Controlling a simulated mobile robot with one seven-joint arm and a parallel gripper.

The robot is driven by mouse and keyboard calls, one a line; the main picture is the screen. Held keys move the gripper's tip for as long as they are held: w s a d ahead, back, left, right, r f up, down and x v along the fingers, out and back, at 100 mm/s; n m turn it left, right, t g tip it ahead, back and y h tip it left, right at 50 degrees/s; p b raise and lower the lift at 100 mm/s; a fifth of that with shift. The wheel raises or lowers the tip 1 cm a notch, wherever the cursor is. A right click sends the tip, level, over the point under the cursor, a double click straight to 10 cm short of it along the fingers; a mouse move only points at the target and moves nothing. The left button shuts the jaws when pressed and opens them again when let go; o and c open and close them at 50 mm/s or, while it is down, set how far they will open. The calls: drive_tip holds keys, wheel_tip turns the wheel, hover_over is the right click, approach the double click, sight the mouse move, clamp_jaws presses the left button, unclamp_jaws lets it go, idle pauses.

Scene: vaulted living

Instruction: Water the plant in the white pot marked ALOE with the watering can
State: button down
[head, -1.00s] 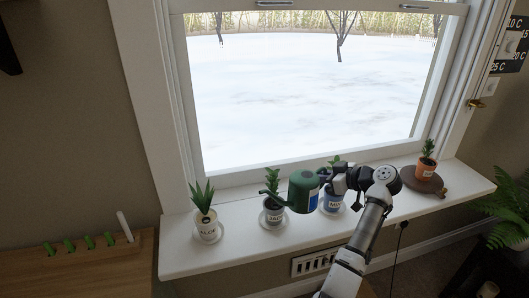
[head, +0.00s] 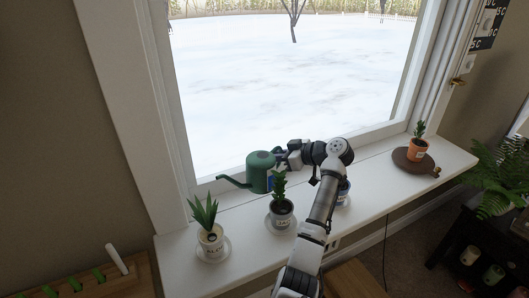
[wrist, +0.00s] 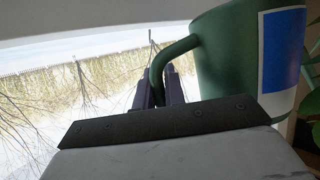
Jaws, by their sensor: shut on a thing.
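The white pot marked ALOE (head: 210,243) stands on a saucer at the left end of the window sill, with a spiky green plant (head: 204,211) in it. The green watering can (head: 259,170) is behind the second pot, close to the window, with its spout (head: 232,182) pointing left toward the aloe. My gripper (head: 281,157) is shut on the can's handle (wrist: 165,62), which shows between the fingers in the wrist view. The can looks roughly upright. Its base is partly hidden by the second plant, so I cannot tell its height above the sill.
A second potted plant (head: 280,215) stands on a saucer in front of the can. A blue-labelled pot (head: 344,192) is partly hidden behind my arm. A terracotta pot (head: 417,149) stands on a brown board at the right. The sill (head: 248,244) is bare between the first two pots.

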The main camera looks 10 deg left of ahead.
sight(267, 154)
drive_tip(key=shift+w+a+r, duration=0.1)
drive_tip(key=shift+a, duration=0.05)
drive_tip(key=shift+b, duration=0.45)
